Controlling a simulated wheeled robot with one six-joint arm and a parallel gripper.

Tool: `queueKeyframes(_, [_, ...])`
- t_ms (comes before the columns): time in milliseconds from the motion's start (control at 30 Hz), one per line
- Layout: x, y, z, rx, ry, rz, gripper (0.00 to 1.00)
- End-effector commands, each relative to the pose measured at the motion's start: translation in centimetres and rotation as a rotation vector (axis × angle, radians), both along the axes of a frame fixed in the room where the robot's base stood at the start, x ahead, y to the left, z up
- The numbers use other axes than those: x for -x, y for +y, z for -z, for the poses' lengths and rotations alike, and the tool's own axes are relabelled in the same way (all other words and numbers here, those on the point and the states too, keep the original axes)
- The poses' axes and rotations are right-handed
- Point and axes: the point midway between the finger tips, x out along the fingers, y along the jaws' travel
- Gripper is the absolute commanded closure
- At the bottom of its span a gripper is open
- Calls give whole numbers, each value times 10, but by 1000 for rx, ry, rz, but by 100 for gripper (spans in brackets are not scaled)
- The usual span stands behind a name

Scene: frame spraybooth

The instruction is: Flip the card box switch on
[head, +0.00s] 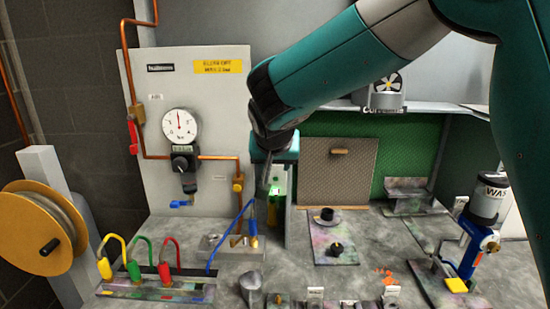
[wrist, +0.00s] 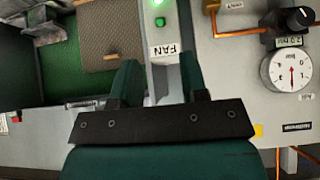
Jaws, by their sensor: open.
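My gripper (head: 268,178) hangs in front of the grey panel's right edge in the head view, beside a narrow post with a lit green part (head: 277,192). In the wrist view my gripper (wrist: 162,78) is open, its two dark fingers on either side of a grey post marked FAN (wrist: 163,51). A green button (wrist: 160,21) and a lit green lamp (wrist: 158,4) sit on that post above the label. Nothing shows between the fingers except the post's face; I cannot tell whether they touch it. I can make out no switch labelled as a card box.
A pressure gauge (head: 180,127) and copper pipes are on the panel. Colored hoses (head: 135,268) stand at lower left, beside a yellow reel (head: 38,228). A brown board (head: 338,172) leans behind black knobs (head: 336,248). Small labelled parts line the front edge.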

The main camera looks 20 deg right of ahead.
Motion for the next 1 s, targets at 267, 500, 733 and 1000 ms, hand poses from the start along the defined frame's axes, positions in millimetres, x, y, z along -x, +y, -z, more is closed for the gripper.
queueKeyframes(267, [32,11,-39,0,-3,-2,60])
queueKeyframes(500, [40,13,-49,1,0,-1,60])
queueKeyframes(733, [40,13,-49,0,1,-1,60])
queueKeyframes(1000, [107,5,-15,-31,207,-274,60])
